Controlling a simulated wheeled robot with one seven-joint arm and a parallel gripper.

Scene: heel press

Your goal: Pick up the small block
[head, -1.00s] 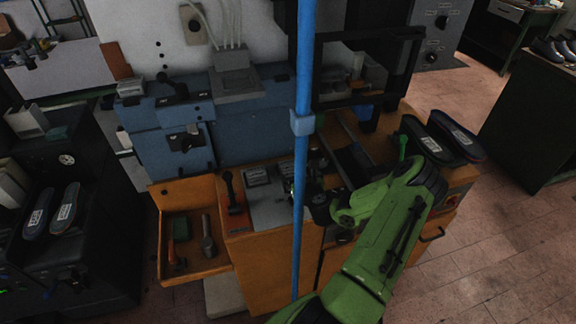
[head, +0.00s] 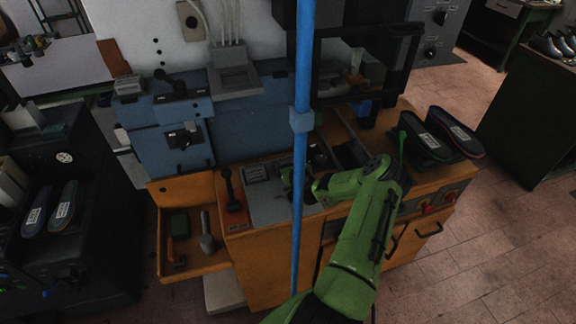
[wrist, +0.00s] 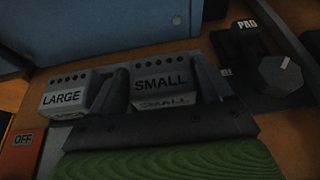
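The small block (wrist: 163,84) is grey, with SMALL written on it and a row of holes along its top. In the wrist view it sits right of the large block (wrist: 68,97), which is marked LARGE. My gripper (wrist: 162,88) has its dark fingers on the left and right sides of the small block, very close to it. I cannot tell whether the fingers touch it. In the head view my gripper (head: 291,180) is over the grey worktop, partly hidden by the blue pole.
The red OFF plate (wrist: 20,152) is at the lower left. In the head view the blue pole (head: 301,150) stands before the bench, and an open drawer (head: 190,265) juts out left.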

